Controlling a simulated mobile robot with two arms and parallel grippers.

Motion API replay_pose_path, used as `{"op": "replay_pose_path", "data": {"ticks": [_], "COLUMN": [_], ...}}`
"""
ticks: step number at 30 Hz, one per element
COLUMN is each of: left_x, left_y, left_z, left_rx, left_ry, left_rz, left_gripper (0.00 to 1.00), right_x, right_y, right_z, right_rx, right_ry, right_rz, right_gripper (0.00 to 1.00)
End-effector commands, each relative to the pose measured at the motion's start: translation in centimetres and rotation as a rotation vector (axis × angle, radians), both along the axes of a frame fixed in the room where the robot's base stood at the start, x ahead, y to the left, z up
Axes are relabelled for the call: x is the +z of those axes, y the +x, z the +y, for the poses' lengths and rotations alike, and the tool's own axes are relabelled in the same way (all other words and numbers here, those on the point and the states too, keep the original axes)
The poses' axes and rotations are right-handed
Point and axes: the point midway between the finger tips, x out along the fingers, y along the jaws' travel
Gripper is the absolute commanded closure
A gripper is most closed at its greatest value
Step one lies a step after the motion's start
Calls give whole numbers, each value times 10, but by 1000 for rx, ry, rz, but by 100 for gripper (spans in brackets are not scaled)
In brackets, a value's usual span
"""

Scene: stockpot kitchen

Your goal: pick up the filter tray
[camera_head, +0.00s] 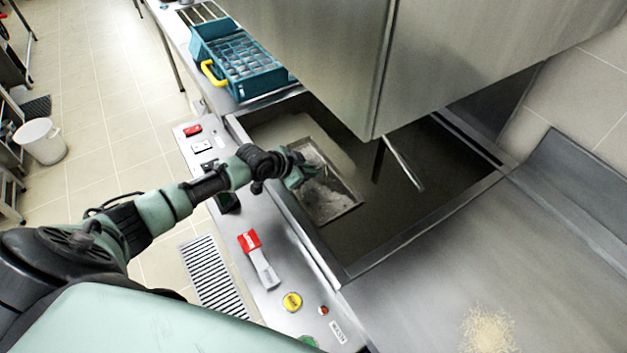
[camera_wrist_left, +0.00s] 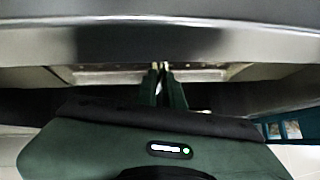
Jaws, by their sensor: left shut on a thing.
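The fingertips' exact grip is small and hard to see. My right gripper is in neither view.
The steel hood (camera_head: 310,50) hangs low over the opening. A teal dish rack (camera_head: 245,65) with a yellow handle stands at the back left. The front panel carries a red-and-white lever (camera_head: 258,258) and a yellow button (camera_head: 292,302). Crumbs (camera_head: 488,330) lie on the right counter.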

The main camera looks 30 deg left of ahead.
Motion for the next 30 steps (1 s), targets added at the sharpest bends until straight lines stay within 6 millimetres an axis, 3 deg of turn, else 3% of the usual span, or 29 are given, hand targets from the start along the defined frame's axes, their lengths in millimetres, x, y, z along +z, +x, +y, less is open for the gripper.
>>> {"op": "replay_pose_path", "data": {"ticks": [10, 16, 20, 30], "left_x": [3, 21, 46, 138], "left_y": [1, 2, 2, 2], "left_z": [0, 0, 0, 0], "left_rx": [0, -1, -3, -1], "left_ry": [0, -1, 2, 1], "left_rz": [-2, -7, -9, -9], "left_gripper": [100, 100, 100, 100], "right_x": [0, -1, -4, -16], "right_y": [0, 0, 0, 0], "right_z": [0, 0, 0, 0], "right_rx": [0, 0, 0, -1], "right_ry": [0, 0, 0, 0], "right_rz": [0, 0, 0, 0], "right_gripper": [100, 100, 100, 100]}}
